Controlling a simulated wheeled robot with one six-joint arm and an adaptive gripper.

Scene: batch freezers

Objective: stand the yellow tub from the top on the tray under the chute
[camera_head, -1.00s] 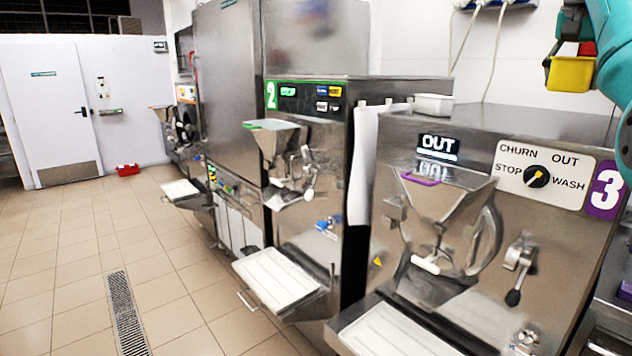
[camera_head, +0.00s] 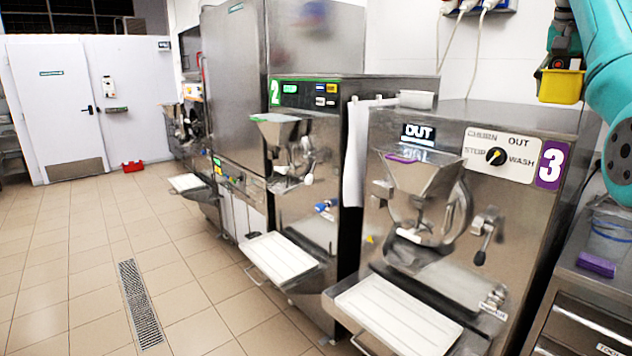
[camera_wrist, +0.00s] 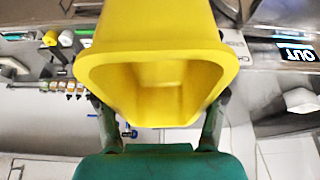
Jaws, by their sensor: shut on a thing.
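The yellow tub (camera_head: 561,86) is in my gripper (camera_head: 560,62), held in the air at the upper right, above the level of machine 3's top. In the wrist view the tub (camera_wrist: 160,50) fills the upper middle, its hollow facing the camera and the fingers on either side. Machine 3 has an "OUT" display (camera_head: 418,132), a funnel-shaped steel chute (camera_head: 425,178) with a purple rim, and a white tray (camera_head: 398,318) below it. No tub shows on this tray. The tub is well apart from the tray.
A white tub (camera_head: 417,99) sits on top of machine 3. Machine 2 (camera_head: 310,120), with its own white tray (camera_head: 283,265), stands to the left. A steel counter (camera_head: 590,285) with a purple block (camera_head: 596,265) is at right.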

